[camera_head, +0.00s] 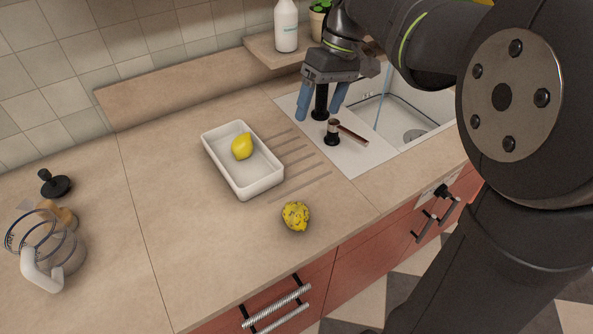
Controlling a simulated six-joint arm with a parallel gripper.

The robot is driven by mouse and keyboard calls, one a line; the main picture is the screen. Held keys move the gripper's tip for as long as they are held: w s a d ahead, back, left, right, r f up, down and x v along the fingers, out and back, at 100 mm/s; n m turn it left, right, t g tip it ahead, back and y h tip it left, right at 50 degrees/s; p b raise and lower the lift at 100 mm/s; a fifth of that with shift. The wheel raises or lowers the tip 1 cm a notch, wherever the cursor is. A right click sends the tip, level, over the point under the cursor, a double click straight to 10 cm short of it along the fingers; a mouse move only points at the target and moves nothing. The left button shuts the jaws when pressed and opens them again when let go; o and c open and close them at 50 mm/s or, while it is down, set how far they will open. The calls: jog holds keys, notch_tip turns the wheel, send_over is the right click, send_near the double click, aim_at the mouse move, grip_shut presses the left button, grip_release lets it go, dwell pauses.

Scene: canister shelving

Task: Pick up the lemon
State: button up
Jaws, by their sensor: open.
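A bright yellow lemon (242,146) lies in the far part of a white rectangular dish (262,186) on the counter. A second yellow lemon-like fruit (295,216), speckled with dark marks, lies on the bare counter in front of the dish, near the front edge. My gripper (321,112) hangs over the sink surround, right of and beyond the dish. Its blue fingers are apart with nothing held between them. Both fruits are clear of it and fully visible.
A faucet-like fitting (333,132) stands on the white sink surround near my gripper. A white bottle (286,26) and a plant (320,20) stand on the back ledge. A glass jug (60,258) and black-knobbed plunger lid (55,185) sit at left. The counter left of the dish is clear.

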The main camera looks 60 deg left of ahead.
jog(key=h, duration=0.2)
send_near(298, 206)
jog(key=f, duration=0.2)
jog(key=s+f, duration=0.1)
jog(key=shift+d+f+n, duration=0.3)
jog(key=shift+d+f, duration=0.05)
jog(key=shift+f, duration=0.05)
jog(key=shift+x, duration=3.25)
jog(key=c, duration=1.1)
jog(key=shift+r, duration=0.15)
